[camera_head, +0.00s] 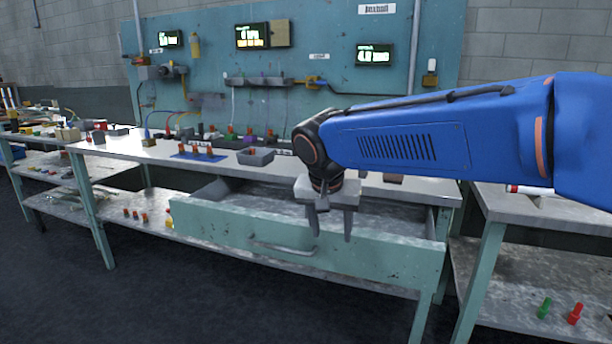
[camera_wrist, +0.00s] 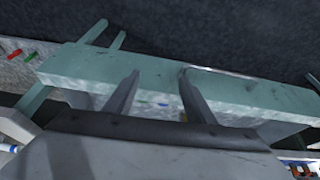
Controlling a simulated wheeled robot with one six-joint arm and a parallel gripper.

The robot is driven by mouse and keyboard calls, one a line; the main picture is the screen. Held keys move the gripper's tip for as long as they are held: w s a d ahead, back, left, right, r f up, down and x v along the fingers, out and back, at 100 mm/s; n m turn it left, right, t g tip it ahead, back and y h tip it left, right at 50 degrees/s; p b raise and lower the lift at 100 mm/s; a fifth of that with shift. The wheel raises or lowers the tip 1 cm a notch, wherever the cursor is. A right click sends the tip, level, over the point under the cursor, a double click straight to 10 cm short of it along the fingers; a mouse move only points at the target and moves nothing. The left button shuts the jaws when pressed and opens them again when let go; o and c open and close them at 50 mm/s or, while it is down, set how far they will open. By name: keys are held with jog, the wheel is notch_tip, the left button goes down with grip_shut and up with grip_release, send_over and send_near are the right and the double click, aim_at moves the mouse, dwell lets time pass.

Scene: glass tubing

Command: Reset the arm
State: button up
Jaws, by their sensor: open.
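My gripper (camera_head: 331,222) points down in front of the workbench, over the pulled-out drawer (camera_head: 215,229). Its two fingers are apart and nothing is between them. My blue arm reaches in from the right in the head view. The drawer has a pale green front with a bar handle (camera_head: 283,249), and its grey inside shows partly behind the gripper. In the wrist view my gripper (camera_wrist: 157,92) shows two spread fingers beside the drawer front (camera_wrist: 240,92). I cannot tell whether a finger touches the drawer.
The bench top (camera_head: 120,150) carries a grey bin (camera_head: 256,157) and a blue mat (camera_head: 187,155) with small parts. A teal panel (camera_head: 220,70) with displays stands behind. A second bench (camera_head: 510,207) is at right, with green and red pieces on its lower shelf. The dark floor in front is clear.

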jog(key=s+d+f+n, duration=0.1)
jog(key=s+d+f, duration=0.3)
jog(key=s+d, duration=0.3)
jog(key=s+d+f+n, duration=0.1)
jog(key=s+d+f, duration=0.2)
jog(key=s+d, duration=0.5)
jog(key=s+d+f+n+y, duration=0.1)
jog(key=s+d+f, duration=0.3)
jog(key=s+d, duration=0.4)
jog(key=shift+s+f+t, duration=0.3)
jog(key=shift+s+t, duration=0.1)
jog(key=shift+s, duration=0.4)
